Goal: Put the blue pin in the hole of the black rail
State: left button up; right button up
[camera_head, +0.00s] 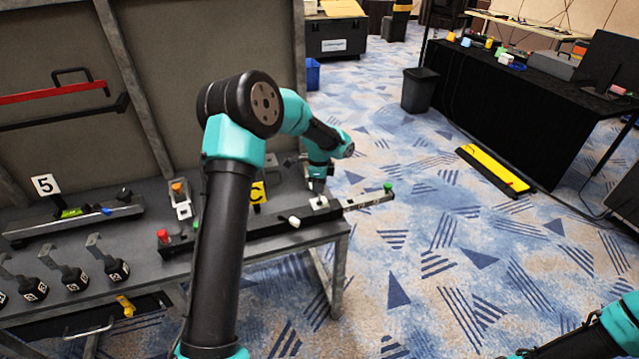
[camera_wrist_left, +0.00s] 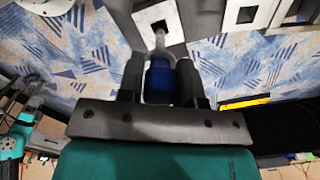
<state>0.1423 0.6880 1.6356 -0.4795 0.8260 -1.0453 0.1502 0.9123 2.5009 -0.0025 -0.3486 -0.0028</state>
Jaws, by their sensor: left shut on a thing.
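My left gripper (camera_head: 317,188) is shut on the blue pin (camera_wrist_left: 160,82), above the right part of the black rail (camera_head: 270,230) on the bench. In the left wrist view the left gripper (camera_wrist_left: 160,88) has a dark finger on each side of the pin's blue body. The pin's thin metal end points at a white square plate (camera_head: 322,201) with a dark hole, which also shows in the left wrist view (camera_wrist_left: 147,18). The metal end overlaps the hole there; I cannot tell whether it is inside. My right arm shows at the lower right corner; its gripper is out of view.
On the bench (camera_head: 150,195) are a second rail marked 5 (camera_head: 75,218), black clamp-like blocks (camera_head: 75,278), and red (camera_head: 163,236) and green (camera_head: 388,187) knobs. The green-knobbed bar juts past the bench's right edge. Open carpet lies beyond.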

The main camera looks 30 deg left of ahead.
aim_at(320, 202)
pick_arm(q)
jog(key=shift+f, duration=3)
dwell(0.8)
jog(key=o, duration=1.5)
jog(key=shift+r, duration=3.5)
